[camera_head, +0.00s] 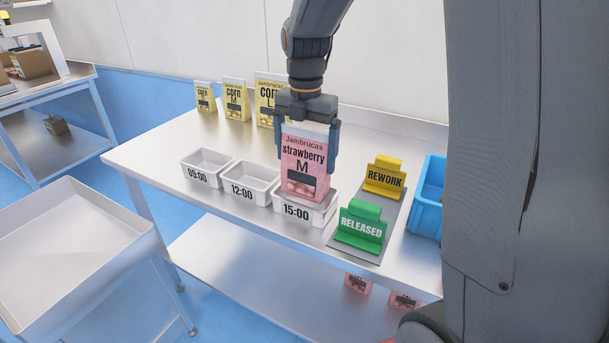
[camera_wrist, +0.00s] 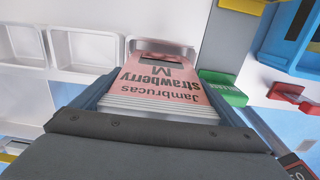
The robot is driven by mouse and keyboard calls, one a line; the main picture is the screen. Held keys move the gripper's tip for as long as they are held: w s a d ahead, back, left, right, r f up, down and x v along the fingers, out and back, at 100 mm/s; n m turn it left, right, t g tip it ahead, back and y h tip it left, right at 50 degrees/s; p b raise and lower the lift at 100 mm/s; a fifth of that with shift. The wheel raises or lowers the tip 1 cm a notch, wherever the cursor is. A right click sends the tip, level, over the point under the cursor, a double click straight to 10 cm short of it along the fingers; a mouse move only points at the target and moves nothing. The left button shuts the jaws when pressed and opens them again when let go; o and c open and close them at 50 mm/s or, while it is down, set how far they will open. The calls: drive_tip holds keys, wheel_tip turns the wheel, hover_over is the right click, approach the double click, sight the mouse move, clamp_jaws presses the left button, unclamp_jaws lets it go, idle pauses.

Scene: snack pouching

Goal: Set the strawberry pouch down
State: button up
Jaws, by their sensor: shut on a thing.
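The pink strawberry pouch (camera_head: 304,163), marked "Jambrucas strawberry M", is upright in my gripper (camera_head: 307,140). The fingers are shut on its upper sides. The pouch is over the white tray marked 15:00 (camera_head: 322,215), and its lower end appears inside or just above that tray; I cannot tell whether it touches the bottom. In the wrist view the pouch (camera_wrist: 165,88) lies between the two fingers and reaches toward the white tray behind it.
Empty trays 09:00 (camera_head: 196,177) and 12:00 (camera_head: 242,191) stand to the left. A green RELEASED sign (camera_head: 361,228) and a yellow REWORK sign (camera_head: 384,178) stand to the right, beside a blue bin (camera_head: 427,200). Yellow corn pouches (camera_head: 235,100) stand behind.

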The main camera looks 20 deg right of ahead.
sight(306, 172)
drive_tip(key=shift+f+p, duration=0.5)
drive_tip(key=shift+f, duration=2.05)
drive_tip(key=shift+f, duration=0.15)
drive_tip(key=o, duration=1.2)
drive_tip(key=shift+c, duration=0.2)
wheel_tip(306, 172, up, 12)
drive_tip(key=b, duration=0.2)
drive_tip(key=shift+r+b, duration=0.2)
drive_tip(key=shift+b, duration=0.2)
